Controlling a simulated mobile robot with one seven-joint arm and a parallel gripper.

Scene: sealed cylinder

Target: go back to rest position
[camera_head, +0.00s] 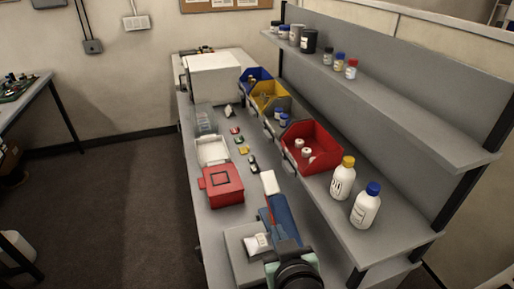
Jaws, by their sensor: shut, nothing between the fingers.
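The grey workbench (229,221) runs away from me through the middle of the view. A teal part with a round black end (298,274) shows at the bottom edge, cut off by the frame.
A red box (222,186), a white tray (212,149) and small coloured pieces lie on the bench. Blue, yellow and red bins (325,158) and two white bottles (343,180) line the lower shelf. An upper shelf (400,117) overhangs at right. Dark floor (110,225) is open at left.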

